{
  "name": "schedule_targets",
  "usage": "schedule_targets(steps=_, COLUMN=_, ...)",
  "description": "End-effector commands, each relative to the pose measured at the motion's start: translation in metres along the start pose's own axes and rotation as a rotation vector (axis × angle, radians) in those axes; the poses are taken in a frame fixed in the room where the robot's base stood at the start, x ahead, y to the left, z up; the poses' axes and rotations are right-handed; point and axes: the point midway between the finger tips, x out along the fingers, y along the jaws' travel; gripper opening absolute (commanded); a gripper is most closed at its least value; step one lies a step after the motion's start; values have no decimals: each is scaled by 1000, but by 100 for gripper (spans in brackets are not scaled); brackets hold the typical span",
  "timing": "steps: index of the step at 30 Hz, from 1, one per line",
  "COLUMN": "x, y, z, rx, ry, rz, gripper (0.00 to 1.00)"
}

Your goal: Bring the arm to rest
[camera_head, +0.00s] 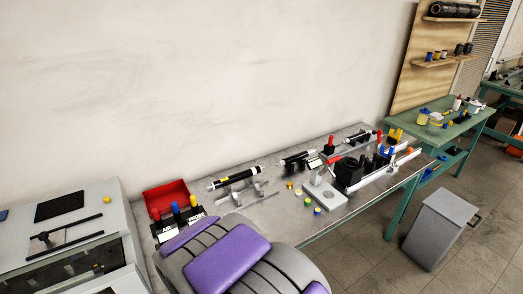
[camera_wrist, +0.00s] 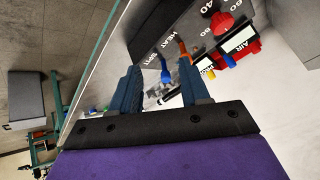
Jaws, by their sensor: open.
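My gripper (camera_wrist: 159,68) shows in the wrist view with its two blue-grey fingers apart. Nothing is held between them. Beyond the fingers I see a dark labelled panel or block and small blue and orange parts on the bench, apart from the fingers as far as I can tell. In the head view my gripper cannot be made out; purple and grey parts of my own body fill the bottom middle and hide part of the bench.
A long grey bench (camera_head: 262,213) runs along the wall, with a red bin (camera_head: 167,196), black tubes (camera_head: 233,179) and a white fixture (camera_head: 325,194). A grey cabinet (camera_head: 70,235) stands left. A grey waste bin (camera_head: 439,230) stands on the floor right, before a green table (camera_head: 437,125).

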Motion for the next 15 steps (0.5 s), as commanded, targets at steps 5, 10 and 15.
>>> schedule_targets(steps=5, x=-45, y=20, z=-21, rx=-6, ry=-155, rz=-24, gripper=46)
schedule_targets(steps=10, x=-95, y=51, z=-28, rx=-46, ry=-294, rz=-28, gripper=46)
schedule_targets(steps=15, x=-152, y=94, z=-29, rx=-98, ry=-417, rz=-8, gripper=46)
